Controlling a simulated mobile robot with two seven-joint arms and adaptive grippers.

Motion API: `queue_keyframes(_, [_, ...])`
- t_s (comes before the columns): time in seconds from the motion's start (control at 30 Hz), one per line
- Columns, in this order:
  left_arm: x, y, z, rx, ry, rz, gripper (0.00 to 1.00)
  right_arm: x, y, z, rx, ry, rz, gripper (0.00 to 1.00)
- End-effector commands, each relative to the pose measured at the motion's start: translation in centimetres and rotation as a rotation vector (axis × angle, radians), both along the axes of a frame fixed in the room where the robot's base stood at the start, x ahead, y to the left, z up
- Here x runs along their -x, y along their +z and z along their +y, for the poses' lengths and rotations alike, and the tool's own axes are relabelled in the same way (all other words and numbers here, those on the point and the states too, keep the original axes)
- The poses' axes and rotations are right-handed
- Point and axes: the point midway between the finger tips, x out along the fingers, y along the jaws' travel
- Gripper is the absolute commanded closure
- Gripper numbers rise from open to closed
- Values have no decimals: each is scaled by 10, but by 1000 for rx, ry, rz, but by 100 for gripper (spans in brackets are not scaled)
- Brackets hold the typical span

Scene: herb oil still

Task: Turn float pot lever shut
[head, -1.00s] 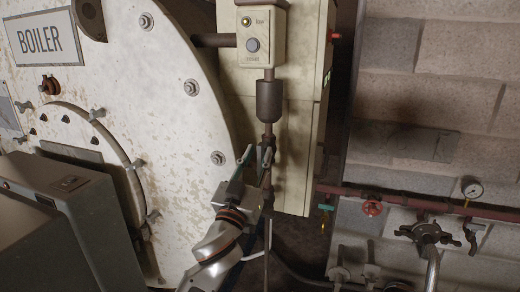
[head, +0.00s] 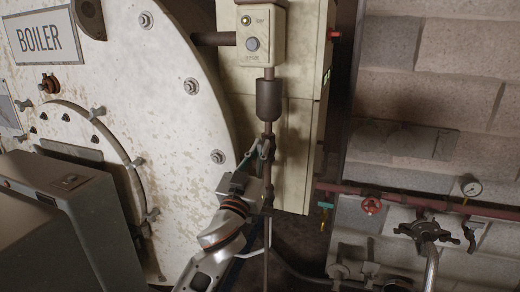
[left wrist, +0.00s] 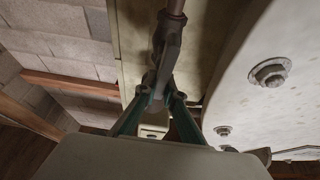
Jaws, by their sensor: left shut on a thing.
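The float pot (head: 268,98) is a dark cylinder on a vertical pipe below a cream box with a button. Its lever (head: 267,145) sits on the pipe under the pot, and the lever (left wrist: 165,52) hangs down from the pipe in the left wrist view. My left gripper (head: 258,152) comes up from below. In the left wrist view its green-edged fingers (left wrist: 158,96) meet on the lower end of the lever and are shut on it. The fingers partly hide that end. My right gripper is not in view.
The white boiler (head: 120,80) with bolts fills the left, close beside my left arm. A cream cabinet (head: 298,130) stands behind the pipe. A red pipe (head: 415,202) with a gauge (head: 471,187) and valves runs along the block wall at the right.

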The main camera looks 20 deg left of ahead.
Motion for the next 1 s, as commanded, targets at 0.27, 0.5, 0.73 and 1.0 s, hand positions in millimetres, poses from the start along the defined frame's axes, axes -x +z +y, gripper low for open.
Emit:
queue_keyframes(0.27, [0, 3, -3, -137, 0, -4, 100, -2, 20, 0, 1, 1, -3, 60])
queue_keyframes(0.5, [0, 2, -8, -351, -1, -11, 100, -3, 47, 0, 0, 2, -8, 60])
queue_keyframes(0.73, [0, -2, -13, -572, 0, -20, 100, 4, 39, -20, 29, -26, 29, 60])
queue_keyframes(1.0, [1, -7, -19, -828, 0, -33, 100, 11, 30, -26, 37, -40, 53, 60])
